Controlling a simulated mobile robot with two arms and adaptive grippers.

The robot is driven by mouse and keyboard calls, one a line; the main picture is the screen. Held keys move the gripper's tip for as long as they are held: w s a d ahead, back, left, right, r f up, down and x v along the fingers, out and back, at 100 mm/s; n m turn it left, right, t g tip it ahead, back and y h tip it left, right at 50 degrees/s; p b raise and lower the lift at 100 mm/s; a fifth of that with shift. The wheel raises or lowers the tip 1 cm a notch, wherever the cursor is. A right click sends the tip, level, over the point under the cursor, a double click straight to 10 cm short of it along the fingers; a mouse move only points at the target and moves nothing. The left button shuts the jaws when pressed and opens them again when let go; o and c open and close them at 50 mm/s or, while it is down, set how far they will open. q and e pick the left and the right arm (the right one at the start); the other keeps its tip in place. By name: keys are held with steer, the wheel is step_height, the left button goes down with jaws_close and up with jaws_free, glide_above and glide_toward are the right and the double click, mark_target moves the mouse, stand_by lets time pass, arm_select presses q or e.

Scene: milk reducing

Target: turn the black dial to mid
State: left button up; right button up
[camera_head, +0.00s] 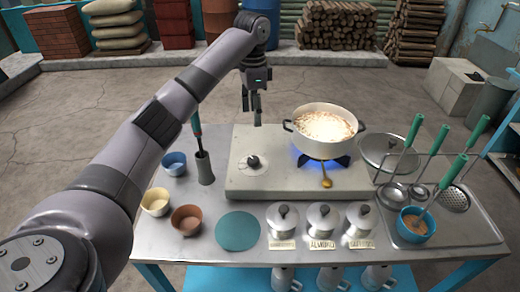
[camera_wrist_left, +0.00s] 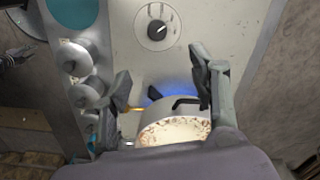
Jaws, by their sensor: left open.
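The black dial (camera_head: 253,161) sits on a light disc on the left part of the stove's top; its exact setting is too small to read. It also shows in the left wrist view (camera_wrist_left: 158,29), near the top, with small marks around it. My left gripper (camera_head: 251,117) is open and empty, pointing down above the stove's back edge, behind the dial and apart from it. In the left wrist view its two fingers (camera_wrist_left: 161,78) are spread, with the dial beyond them. A dark shape at that view's left edge may be my right gripper; its jaws are unclear.
A white pot (camera_head: 303,127) of bubbling, pale food stands over a blue flame on the stove (camera_head: 235,182), right of the dial. A brass knob (camera_head: 327,183) is at the burner's front. Lidded jars (camera_head: 283,220), bowls (camera_head: 174,163) and ladles (camera_head: 455,200) surround the stove.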

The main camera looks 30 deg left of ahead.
arm_select(q)
glide_above(253, 159)
step_height(253, 159, down, 6)
step_height(253, 159, down, 9)
steer(key=shift+f+p, duration=0.2)
steer(key=shift+p, duration=0.7)
steer(key=shift+f, duration=0.55)
steer(key=shift+c, duration=0.4)
arm_select(e)
steer(key=shift+s+d+r, duration=0.1)
steer(key=shift+s+r, duration=0.35)
steer(key=shift+s, duration=0.25)
steer(key=shift+s+d+r, duration=0.1)
steer(key=shift+s+r, duration=0.35)
steer(key=shift+s, duration=0.25)
arm_select(q)
steer(key=c, duration=1.1)
arm_select(e)
steer(key=shift+r, duration=0.1)
